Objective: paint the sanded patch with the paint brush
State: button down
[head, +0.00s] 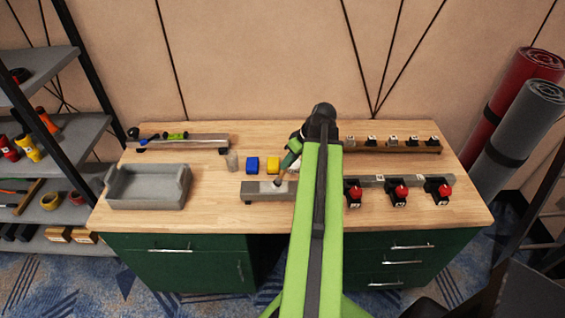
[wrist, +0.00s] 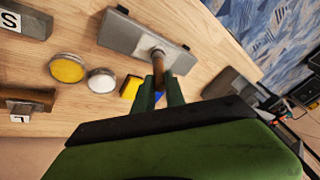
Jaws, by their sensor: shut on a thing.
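A blue block (head: 252,163) and a yellow block (head: 273,165) stand behind the bar. A grey tray (head: 112,199) is at left. Red buttons (head: 400,191) stand at right, and racks line the bench's back. Bare wood lies left of the bar.

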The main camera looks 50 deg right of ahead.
jog(key=s+d, duration=0.3)
jog(key=s, duration=0.1)
jog(key=shift+d, duration=0.25)
dwell(0.3)
notch_tip(320, 180, up, 6)
jog(key=p, duration=0.6)
notch_tip(320, 180, up, 3)
jog(key=p, duration=0.3)
dwell(0.4)
